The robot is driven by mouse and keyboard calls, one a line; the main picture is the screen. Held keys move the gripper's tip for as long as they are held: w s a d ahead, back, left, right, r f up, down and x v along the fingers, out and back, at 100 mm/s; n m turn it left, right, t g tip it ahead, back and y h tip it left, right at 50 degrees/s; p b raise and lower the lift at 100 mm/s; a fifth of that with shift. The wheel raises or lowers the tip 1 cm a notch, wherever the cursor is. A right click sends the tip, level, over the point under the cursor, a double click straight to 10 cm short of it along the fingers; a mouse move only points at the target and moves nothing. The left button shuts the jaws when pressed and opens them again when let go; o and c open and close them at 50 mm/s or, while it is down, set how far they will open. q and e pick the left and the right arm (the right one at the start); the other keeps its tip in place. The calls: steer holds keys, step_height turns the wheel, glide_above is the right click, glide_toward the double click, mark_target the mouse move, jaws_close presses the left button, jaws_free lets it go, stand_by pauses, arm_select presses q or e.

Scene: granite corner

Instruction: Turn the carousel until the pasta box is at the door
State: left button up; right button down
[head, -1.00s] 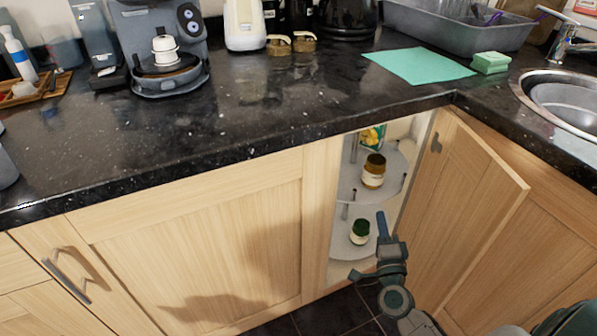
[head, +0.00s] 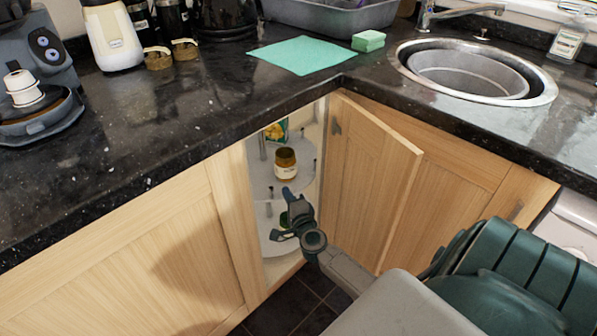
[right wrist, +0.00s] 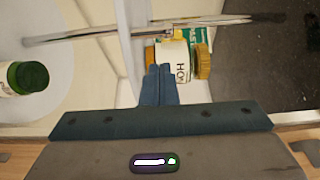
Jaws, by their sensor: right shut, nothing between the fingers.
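The carousel (head: 262,182) stands inside the open corner cupboard, with an upper and a lower round shelf around metal posts. On its upper shelf a jar with a brown-gold lid (head: 285,165) stands at the opening, with a yellow and green pack (head: 276,132) partly hidden behind it. I cannot tell if that pack is the pasta box. A green-lidded jar (right wrist: 28,76) is on the lower shelf. My right gripper (head: 288,192) is shut and empty at the opening, partly covering that jar in the head view. In the right wrist view its fingertips (right wrist: 160,72) appear just below the gold-lidded jar (right wrist: 174,62).
The cupboard door (head: 372,180) stands open to the right of the opening. The dark worktop (head: 190,125) overhangs above. A green cloth (head: 302,55), a sponge (head: 368,41) and the sink (head: 475,72) are on top.

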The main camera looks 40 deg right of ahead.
arm_select(q)
steer(key=shift+w+r, duration=0.25)
steer(key=shift+w, duration=0.05)
arm_select(e)
steer(key=shift+w+a, duration=0.5)
steer(key=shift+a, duration=0.3)
arm_select(q)
steer(key=shift+a, duration=0.1)
arm_select(e)
steer(key=shift+r, duration=0.1)
arm_select(q)
steer(key=shift+s+f+g+p, duration=0.25)
steer(key=shift+s+f+g, duration=0.15)
steer(key=shift+s, duration=0.2)
steer(key=shift+s+f+g+p, duration=0.3)
steer(key=shift+s+g, duration=0.1)
steer(key=shift+s, duration=0.15)
arm_select(e)
steer(key=a, duration=0.1)
steer(key=w+a, duration=0.1)
steer(key=shift+w+a, duration=0.1)
steer(key=shift+a, duration=0.2)
